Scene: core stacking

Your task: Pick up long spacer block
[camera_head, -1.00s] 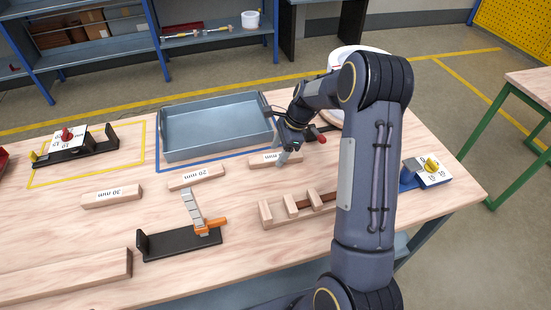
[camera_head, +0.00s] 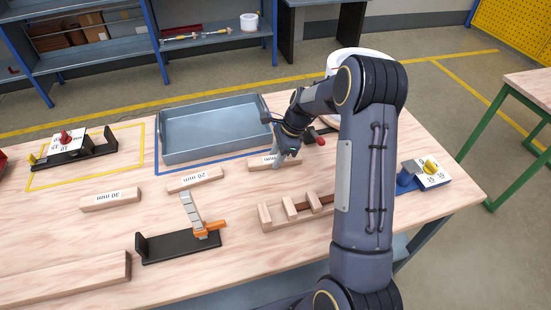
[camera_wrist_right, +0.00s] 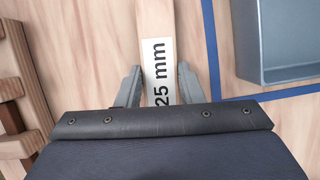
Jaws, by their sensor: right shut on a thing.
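A pale wooden block labelled 25 mm (camera_head: 257,164) lies on the table in front of the grey tray. My right gripper (camera_head: 283,158) is down at its right part. In the right wrist view the two fingers (camera_wrist_right: 158,72) are on either side of the 25 mm block (camera_wrist_right: 153,25), shut on it across its width, with the label between them. The block appears to rest on the tabletop. A block labelled 20 mm (camera_head: 194,179) lies to its left, and one labelled 30 mm (camera_head: 110,199) lies farther left. My left gripper is not in view.
The empty grey tray (camera_head: 165,157) stands behind the blocks inside a blue outline. A slotted wooden fixture (camera_head: 290,221) is in front of the gripper. A black gauge with an orange clamp (camera_head: 180,246) stands at front centre. A larger wooden beam (camera_head: 65,282) lies front left.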

